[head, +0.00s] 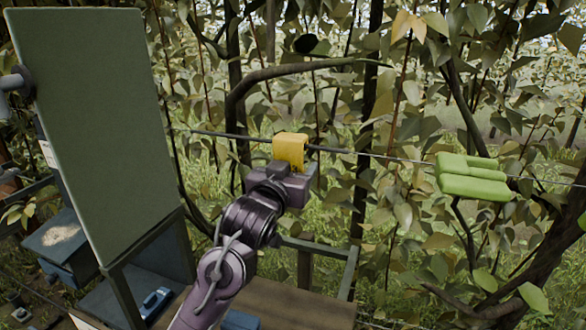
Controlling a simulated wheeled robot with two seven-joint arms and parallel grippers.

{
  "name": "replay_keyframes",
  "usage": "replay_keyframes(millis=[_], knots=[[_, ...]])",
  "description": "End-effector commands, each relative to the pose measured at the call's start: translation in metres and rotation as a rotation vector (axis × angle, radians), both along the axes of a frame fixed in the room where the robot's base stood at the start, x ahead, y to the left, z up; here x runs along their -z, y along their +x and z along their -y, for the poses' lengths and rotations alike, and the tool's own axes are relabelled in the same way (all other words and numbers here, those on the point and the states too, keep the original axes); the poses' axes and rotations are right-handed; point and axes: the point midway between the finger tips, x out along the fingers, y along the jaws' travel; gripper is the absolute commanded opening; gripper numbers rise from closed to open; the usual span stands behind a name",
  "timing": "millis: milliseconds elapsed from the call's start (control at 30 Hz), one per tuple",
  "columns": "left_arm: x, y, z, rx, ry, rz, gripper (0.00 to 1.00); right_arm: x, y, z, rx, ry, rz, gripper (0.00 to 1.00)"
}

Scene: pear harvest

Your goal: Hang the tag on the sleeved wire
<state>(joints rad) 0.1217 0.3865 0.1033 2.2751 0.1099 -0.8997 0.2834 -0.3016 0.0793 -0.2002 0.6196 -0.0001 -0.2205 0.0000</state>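A yellow tag (289,149) with a bent-over top is at the wire (400,159), left of the middle of the head view. The wire passes at the tag's height; I cannot tell whether the tag's bend rests on it. A darker, thicker stretch of wire (225,136) runs to the left of the tag. My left gripper (285,172) is directly below the tag, against its lower edge. Its fingers are mostly hidden, so its grip does not show clearly. My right gripper is not in view.
A green padded piece (472,177) sits on the wire at the right. A large green panel (95,130) stands at the left. Below are a wooden bench (275,305) and a small blue object (155,302). Leaves and branches surround the wire.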

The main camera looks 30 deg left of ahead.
Motion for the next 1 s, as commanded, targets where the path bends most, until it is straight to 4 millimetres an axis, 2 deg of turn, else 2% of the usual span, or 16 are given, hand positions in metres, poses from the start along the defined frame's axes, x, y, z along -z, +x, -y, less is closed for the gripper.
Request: replay_keyframes(millis=[33,133,467,567,800,867,1000], knots=[[0.000,0.000,0.000,0.000,0.000,0.001,0.67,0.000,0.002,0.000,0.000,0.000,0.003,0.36],[0.000,0.000,0.000,0.000,0.000,0.001,0.80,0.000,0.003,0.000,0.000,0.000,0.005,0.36],[0.001,-0.003,0.001,0.000,0.000,0.000,0.80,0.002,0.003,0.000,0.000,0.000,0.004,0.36],[0.002,-0.012,0.003,0.001,-0.001,0.001,0.80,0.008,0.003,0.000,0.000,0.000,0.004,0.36],[0.004,-0.053,0.013,0.000,-0.001,0.001,0.80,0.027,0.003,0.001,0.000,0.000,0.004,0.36],[-0.005,-0.053,0.014,0.004,0.000,-0.005,0.80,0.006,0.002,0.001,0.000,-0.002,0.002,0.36],[-0.005,-0.059,0.016,0.008,0.000,-0.005,0.80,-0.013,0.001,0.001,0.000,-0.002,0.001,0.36]])
